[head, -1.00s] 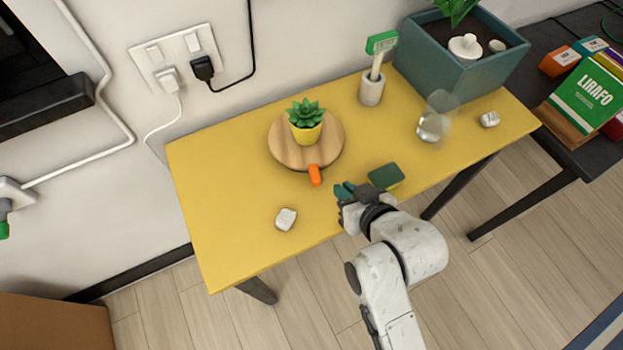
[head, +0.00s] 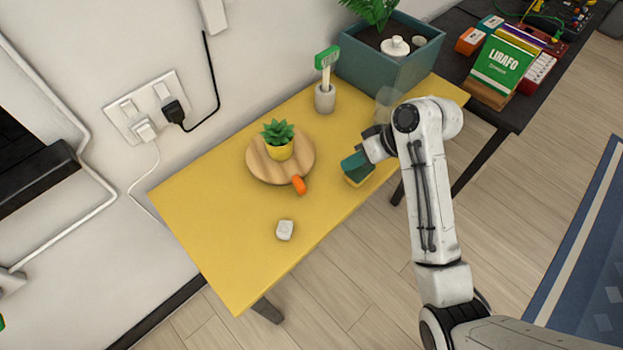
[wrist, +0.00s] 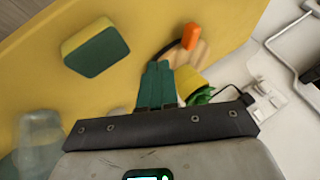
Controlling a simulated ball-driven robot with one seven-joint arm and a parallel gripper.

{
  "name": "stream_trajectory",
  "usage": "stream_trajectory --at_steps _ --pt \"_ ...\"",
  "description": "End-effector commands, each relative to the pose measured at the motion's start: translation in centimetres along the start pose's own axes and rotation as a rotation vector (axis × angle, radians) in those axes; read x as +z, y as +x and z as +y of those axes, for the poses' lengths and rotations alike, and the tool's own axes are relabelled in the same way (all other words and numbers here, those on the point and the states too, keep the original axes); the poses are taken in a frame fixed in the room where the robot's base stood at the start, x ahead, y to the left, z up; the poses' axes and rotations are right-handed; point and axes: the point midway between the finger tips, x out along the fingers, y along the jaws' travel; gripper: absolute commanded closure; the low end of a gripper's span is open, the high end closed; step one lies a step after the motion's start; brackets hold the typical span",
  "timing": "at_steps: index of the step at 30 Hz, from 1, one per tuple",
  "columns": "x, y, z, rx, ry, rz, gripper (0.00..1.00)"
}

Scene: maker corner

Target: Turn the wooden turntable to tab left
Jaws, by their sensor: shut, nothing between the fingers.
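The round wooden turntable (head: 258,167) lies on the yellow table, with a succulent in a yellow pot (head: 279,150) on it. Its orange tab (head: 299,185) points toward the front edge, slightly right in the head view. In the wrist view the tab (wrist: 190,37) shows beyond my fingers, and the pot (wrist: 188,80) partly hides the turntable (wrist: 201,54). My gripper (head: 352,162) is right of the turntable, apart from the tab. Its green fingers (wrist: 157,70) are shut and empty.
A green and yellow sponge (head: 358,178) lies close by my fingers, partly covered by them in the head view; the wrist view shows it apart. A white stone (head: 285,230) lies near the front edge. A clear glass (head: 386,98), brush cup (head: 325,99) and planter (head: 365,73) stand right.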

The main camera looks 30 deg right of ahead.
Motion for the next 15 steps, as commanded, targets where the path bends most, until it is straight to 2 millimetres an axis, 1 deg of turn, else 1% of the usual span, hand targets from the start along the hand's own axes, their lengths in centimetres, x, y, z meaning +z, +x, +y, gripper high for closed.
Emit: stream_trajectory --at_steps 1,12,15 --pt "0.1 1.0 -0.1 -0.002 0.0 -0.005 1.0" --pt "0.1 8.2 0.0 0.001 0.001 -0.005 1.0" --pt "0.0 8.6 -1.7 0.0 -0.003 -0.003 1.0"
